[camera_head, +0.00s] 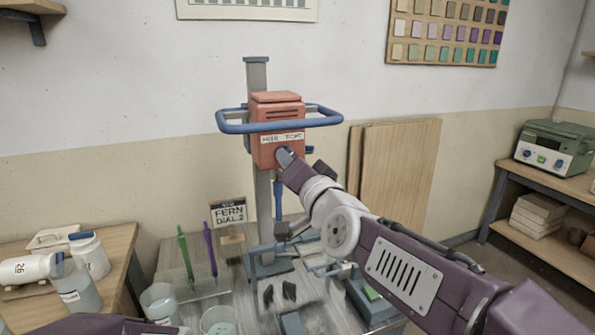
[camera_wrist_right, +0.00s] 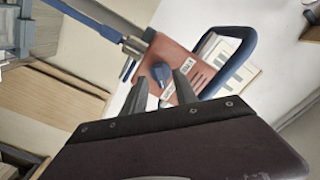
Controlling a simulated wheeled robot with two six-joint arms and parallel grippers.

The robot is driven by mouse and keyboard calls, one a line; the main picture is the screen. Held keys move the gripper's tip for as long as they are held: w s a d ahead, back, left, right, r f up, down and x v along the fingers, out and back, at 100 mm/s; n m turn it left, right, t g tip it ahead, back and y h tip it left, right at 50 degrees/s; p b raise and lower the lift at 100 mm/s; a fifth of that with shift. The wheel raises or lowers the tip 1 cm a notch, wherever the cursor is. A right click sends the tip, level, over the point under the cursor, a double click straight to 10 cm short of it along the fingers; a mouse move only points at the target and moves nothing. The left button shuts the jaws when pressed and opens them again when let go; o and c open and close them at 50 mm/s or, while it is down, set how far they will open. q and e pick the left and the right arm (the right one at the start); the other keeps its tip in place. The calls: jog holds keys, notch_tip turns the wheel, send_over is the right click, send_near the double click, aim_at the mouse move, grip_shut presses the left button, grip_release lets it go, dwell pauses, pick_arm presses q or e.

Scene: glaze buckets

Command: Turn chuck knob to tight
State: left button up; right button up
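The red mixer head (camera_head: 277,115) is on a grey column, with a white label (camera_head: 282,138) that seems to end in TIGHT. My right gripper (camera_head: 287,158) is at its lower front face, just below the label, and hides the chuck knob in the head view. In the right wrist view, the dark blue knob (camera_wrist_right: 163,74) sits on the red face beside the label. The two fingers of my right gripper (camera_wrist_right: 158,88) stand apart, one on each side of it; whether they touch it I cannot tell.
A blue bar handle (camera_head: 235,128) loops around the mixer head. Below are a cluttered bench with a FERN sign (camera_head: 229,213), green and purple sticks (camera_head: 209,245), and cups (camera_head: 160,301). Jars (camera_head: 90,255) stand at left; boards (camera_head: 395,170) lean behind my right arm.

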jog(key=p+v, duration=0.5)
jog(key=v, duration=0.1)
jog(key=shift+s, duration=0.25)
jog(key=shift+d, duration=0.1)
